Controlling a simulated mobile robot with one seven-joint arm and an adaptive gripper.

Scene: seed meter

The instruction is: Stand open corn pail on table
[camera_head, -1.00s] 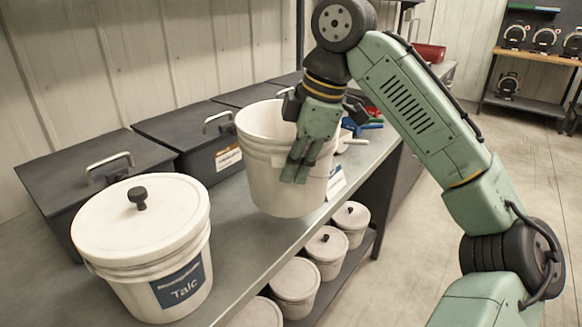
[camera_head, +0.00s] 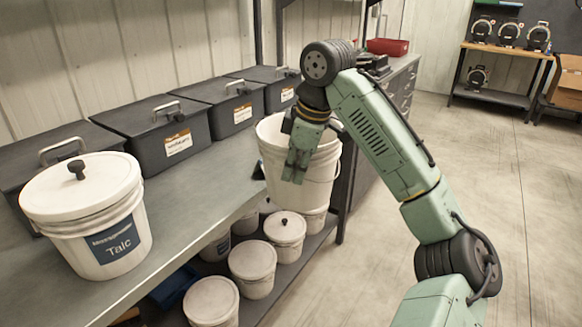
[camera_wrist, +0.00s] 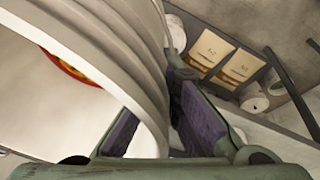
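A large open white pail (camera_head: 325,172) hangs upright from my gripper (camera_head: 294,170) in the head view, beside the table's front edge. My fingers straddle its rim. The wrist view shows the pail's wall (camera_wrist: 120,58) between the two purple-padded fingers. A red and yellow patch (camera_wrist: 72,68) shows inside the pail; I cannot tell what it is. No corn label on the pail is readable. The grey table (camera_head: 205,196) has bare top between the Talc pail and the pail I hold.
A lidded Talc pail (camera_head: 90,212) stands at the table's left. Black lidded bins (camera_head: 165,132) line the back. Several small lidded pails (camera_head: 252,265) sit on the lower shelf. A red tray (camera_head: 388,46) lies farther back. Floor at right is clear.

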